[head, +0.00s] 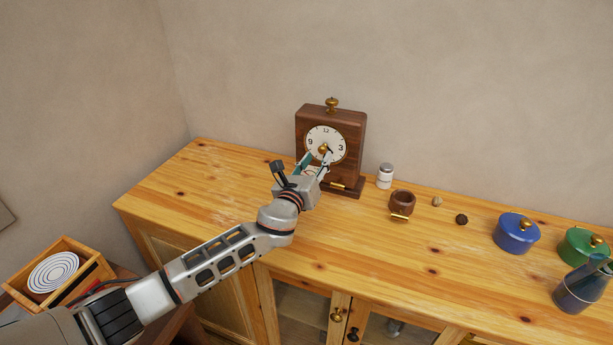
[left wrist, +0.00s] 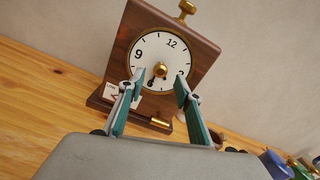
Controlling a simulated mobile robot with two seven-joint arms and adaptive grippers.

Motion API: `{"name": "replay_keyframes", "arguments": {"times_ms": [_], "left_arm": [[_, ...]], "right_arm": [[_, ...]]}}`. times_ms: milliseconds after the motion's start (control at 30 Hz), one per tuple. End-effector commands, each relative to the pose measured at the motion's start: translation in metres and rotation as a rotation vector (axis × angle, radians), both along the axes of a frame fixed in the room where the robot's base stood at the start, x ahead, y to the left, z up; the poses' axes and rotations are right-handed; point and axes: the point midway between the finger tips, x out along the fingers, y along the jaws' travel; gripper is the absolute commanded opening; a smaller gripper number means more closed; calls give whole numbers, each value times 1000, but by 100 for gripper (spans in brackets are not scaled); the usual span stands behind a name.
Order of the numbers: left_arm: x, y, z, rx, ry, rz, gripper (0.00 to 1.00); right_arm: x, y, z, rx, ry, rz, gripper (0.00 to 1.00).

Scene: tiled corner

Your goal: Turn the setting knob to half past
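A brown wooden clock (head: 356,134) stands upright at the back of the cabinet top, with a white dial (left wrist: 152,45) and a brass finial on top. The brass setting knob (left wrist: 160,71) sticks out from the dial's middle; a dark hand below it points down near the 6 in the left wrist view. My left gripper (left wrist: 159,85) is in front of the lower dial, its two teal fingers apart, one on each side of and slightly below the knob. Nothing is between them that I can see as gripped. In the head view the gripper partly covers the dial. My right gripper is not in view.
A white jar (head: 385,177), a brown cup (head: 402,201), two small nut-like things, a blue pot (head: 515,235), a green pot (head: 580,248) and a dark bottle (head: 577,291) stand to the right. A wooden box (head: 92,270) is at lower left. The cabinet top (head: 190,190) left of the clock is clear.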

Motion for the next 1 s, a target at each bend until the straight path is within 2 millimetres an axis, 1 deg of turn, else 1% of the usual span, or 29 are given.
{"name": "replay_keyframes", "arguments": {"times_ms": [33, 300, 500, 700, 1000], "left_arm": [[-9, 3, -1, 0, 1, -1, 34], [-54, 18, -2, 2, 2, -1, 34], [-79, 26, -1, -1, 1, 0, 34], [-88, 29, 0, 1, 0, 1, 34], [-88, 29, 0, 1, 0, 1, 34]], "right_arm": [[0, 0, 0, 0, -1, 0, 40], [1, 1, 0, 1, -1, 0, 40], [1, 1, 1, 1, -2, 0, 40], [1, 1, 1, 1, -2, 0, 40], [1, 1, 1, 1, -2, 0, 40]]}}
